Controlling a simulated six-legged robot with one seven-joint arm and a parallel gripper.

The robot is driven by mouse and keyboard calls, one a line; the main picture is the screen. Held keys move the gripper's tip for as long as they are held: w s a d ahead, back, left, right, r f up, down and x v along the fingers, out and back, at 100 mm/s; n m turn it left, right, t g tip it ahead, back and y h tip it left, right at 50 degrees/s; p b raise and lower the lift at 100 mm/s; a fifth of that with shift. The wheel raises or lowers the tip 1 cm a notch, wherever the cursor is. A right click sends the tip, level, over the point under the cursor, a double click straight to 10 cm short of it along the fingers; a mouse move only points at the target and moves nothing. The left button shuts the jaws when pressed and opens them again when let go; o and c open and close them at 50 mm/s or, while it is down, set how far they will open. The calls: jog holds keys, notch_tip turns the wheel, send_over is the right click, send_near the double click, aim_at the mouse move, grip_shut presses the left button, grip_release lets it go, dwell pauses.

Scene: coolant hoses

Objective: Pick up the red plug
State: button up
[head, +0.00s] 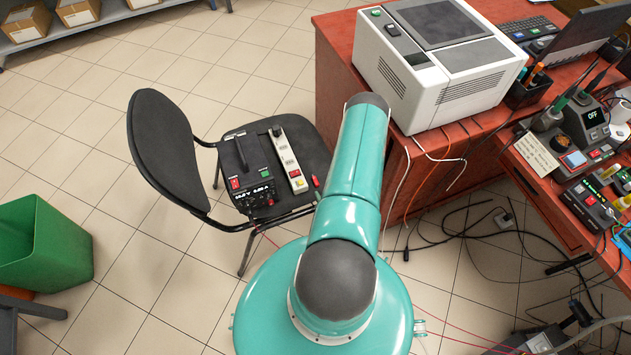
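A small red piece (316,182) that looks like the red plug shows at the right front edge of the black chair seat (312,152), just left of my teal arm. It is too small to tell its exact shape or how it rests. Another small red bit (270,202) sits at the front of the black control box (250,178) on the seat, where a thin red wire hangs down. My arm reaches up the middle of the head view. My gripper does not show.
A white power strip (288,158) lies on the seat beside the control box. The chair backrest (165,145) rises at the left. A red desk (340,95) with a white machine (440,70) stands at the right, cables below it. A green bin (45,245) stands far left on tiled floor.

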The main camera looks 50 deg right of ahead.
aim_at(316, 181)
jog(key=x, duration=0.7)
jog(key=shift+w+d, duration=0.2)
jog(key=shift+d, duration=0.05)
grip_shut()
